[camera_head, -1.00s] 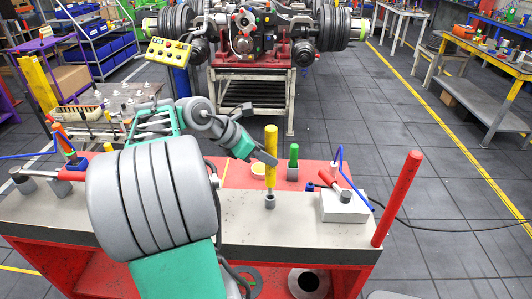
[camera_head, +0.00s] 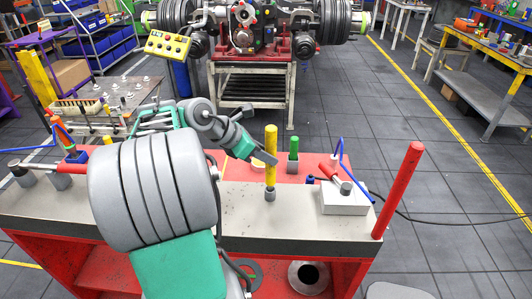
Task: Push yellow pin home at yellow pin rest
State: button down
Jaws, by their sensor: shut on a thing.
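The yellow pin (camera_head: 270,150) stands upright on the grey bench top. Its lower end is in a small grey socket, the yellow pin rest (camera_head: 270,195). My gripper (camera_head: 268,158) reaches in from the left and is shut on the yellow pin at about mid-height. The far finger is partly hidden by the pin. The pin's bottom end is hidden inside the rest, so its depth cannot be seen.
A green pin (camera_head: 293,148) stands in a grey holder behind and right. A white block (camera_head: 343,202) with a red-handled tool is at the right. A tall red post (camera_head: 402,188) rises at the bench's right edge. Grey bench surface (camera_head: 245,222) in front is clear.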

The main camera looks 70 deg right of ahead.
jog(key=shift+f+b, duration=0.35)
jog(key=shift+f, duration=1)
jog(key=c, duration=1)
grip_release()
jog(key=shift+c, duration=0.2)
jog(key=v, duration=0.8)
jog(key=shift+p, duration=0.3)
